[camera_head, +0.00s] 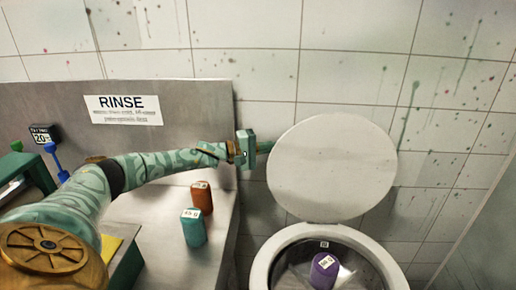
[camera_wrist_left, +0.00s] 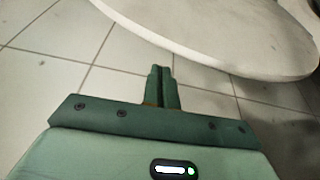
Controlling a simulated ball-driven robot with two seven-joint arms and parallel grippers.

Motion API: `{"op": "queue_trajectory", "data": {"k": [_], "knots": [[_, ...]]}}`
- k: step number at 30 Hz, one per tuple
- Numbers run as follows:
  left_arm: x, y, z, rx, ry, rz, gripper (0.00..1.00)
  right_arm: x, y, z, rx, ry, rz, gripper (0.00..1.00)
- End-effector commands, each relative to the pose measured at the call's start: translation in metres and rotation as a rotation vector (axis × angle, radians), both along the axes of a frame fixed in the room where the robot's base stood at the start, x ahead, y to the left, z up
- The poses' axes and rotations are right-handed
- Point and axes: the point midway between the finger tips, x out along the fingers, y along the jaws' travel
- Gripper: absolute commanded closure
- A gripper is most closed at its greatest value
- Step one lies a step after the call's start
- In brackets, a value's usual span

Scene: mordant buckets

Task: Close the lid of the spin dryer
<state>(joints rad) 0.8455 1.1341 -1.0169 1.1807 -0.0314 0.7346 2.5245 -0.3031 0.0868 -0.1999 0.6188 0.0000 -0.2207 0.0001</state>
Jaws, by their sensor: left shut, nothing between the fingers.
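The spin dryer (camera_head: 262,268) stands at the lower right in the head view. Its round pale lid (camera_head: 332,167) is open, standing up and tilted back toward the tiled wall. My left gripper (camera_head: 264,146) is at the lid's left edge in the head view, shut and empty. In the left wrist view its fingers (camera_wrist_left: 161,72) are together, and the lid (camera_wrist_left: 215,35) crosses the top right, apart from the fingertips. A purple labelled container (camera_head: 323,270) is inside the dryer's drum. My right gripper is not in view.
A grey counter (camera_head: 160,225) with a splashback and a RINSE sign (camera_head: 123,110) is at the left. An orange container (camera_head: 201,198) and a teal container (camera_head: 193,228) stand on it. The tiled wall (camera_head: 350,75) closes off the back.

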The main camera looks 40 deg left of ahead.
Motion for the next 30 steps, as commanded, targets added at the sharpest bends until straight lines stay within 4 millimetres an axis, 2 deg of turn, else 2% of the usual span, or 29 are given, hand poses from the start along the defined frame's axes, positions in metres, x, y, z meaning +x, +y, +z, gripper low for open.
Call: {"op": "queue_trajectory", "data": {"k": [1, 6, 12, 23, 30], "knots": [[-0.008, -0.002, 0.002, 0.002, 0.003, 0.001, 1.00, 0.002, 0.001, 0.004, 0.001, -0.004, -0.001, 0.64], [-0.021, -0.013, 0.002, 0.003, 0.003, 0.002, 1.00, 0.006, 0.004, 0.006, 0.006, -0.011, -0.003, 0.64], [-0.025, -0.017, 0.003, 0.003, 0.002, 0.003, 1.00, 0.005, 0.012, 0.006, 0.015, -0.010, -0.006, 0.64], [-0.027, -0.018, 0.003, 0.008, -0.005, 0.001, 1.00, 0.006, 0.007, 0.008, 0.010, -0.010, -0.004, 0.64], [-0.043, -0.031, 0.005, 0.050, -0.063, -0.004, 1.00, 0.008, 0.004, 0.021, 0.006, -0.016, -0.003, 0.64]]}}
